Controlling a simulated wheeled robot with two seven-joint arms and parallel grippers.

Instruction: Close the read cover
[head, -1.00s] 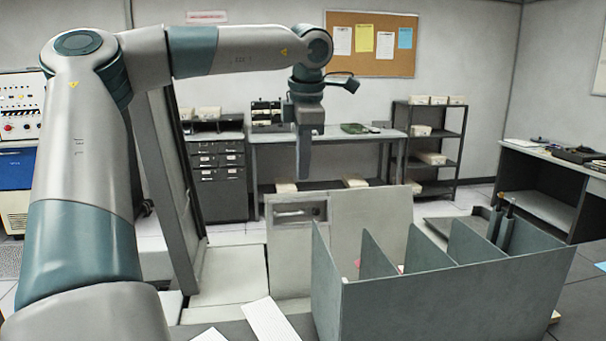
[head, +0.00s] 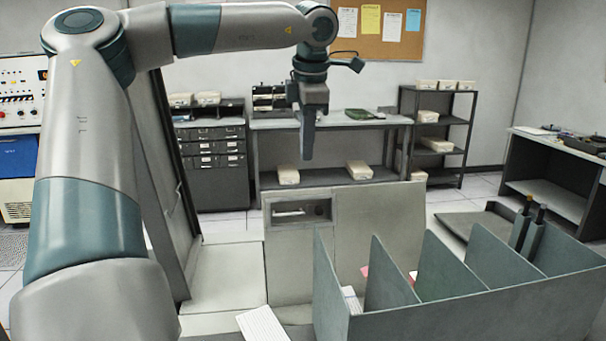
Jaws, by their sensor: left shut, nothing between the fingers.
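My left gripper (head: 308,135) hangs downward at the end of my left arm, its fingers together and empty. In the picture it is above a low grey cabinet (head: 378,235) with a recessed slot panel (head: 297,211); it looks apart from it. A tall grey panel with a dark edge (head: 168,170) stands upright behind my left arm. It may be the read cover, but I cannot tell for sure, and my arm hides part of it. My right gripper is not in view.
A grey divided card rack (head: 480,310) stands front right, with cards between its dividers and two dark pen-like items at its far end. A white card (head: 262,325) lies at the front. Behind are a workbench (head: 330,121) and shelves (head: 436,135).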

